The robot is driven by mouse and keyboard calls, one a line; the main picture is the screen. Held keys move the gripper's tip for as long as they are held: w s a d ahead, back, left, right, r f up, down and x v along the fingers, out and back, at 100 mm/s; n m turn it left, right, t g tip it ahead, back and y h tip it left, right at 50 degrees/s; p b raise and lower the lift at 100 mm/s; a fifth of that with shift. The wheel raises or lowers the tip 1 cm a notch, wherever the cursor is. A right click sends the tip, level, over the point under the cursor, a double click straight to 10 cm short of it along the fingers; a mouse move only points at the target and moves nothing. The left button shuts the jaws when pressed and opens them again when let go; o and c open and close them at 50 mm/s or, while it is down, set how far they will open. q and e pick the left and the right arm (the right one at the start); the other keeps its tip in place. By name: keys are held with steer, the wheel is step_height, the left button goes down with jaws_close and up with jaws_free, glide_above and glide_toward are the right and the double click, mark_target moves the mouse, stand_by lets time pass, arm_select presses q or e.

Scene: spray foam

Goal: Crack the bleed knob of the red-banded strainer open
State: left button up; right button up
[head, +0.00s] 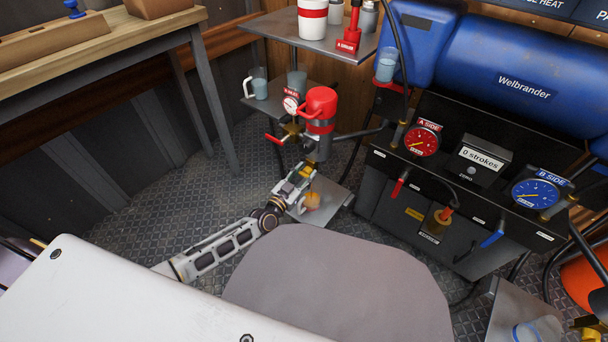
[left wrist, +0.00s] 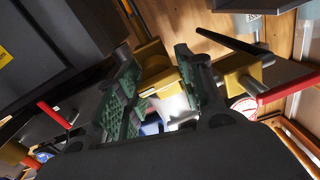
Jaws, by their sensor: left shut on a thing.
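The strainer (head: 318,140) is a grey cylinder with a red band and a red cap with a handle, standing upright in the head view. My left gripper (head: 304,172) is at its lower end. In the left wrist view the green-padded fingers (left wrist: 160,95) are closed about a brass piece (left wrist: 155,72), which looks like the bleed knob. The fingers hide much of it, and its turn angle cannot be told. My right gripper is in neither view.
A brass valve with a red handle (head: 273,140) and a gauge (head: 291,104) sit left of the strainer. The black machine with red (head: 421,140) and blue (head: 536,193) gauges is to the right.

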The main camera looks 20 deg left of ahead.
arm_select(q)
steer(key=shift+s+d+n+p, duration=0.15)
steer(key=shift+n+p, duration=0.25)
steer(key=shift+n, duration=0.3)
steer(key=shift+d+n+p, duration=0.1)
steer(key=shift+n+p, duration=0.25)
steer(key=shift+n, duration=0.35)
steer(key=n+p, duration=0.1)
steer(key=n, duration=0.1)
steer(key=shift+n, duration=1.4)
steer(key=o, duration=0.9)
steer(key=shift+c, duration=0.2)
steer(key=shift+a, duration=0.1)
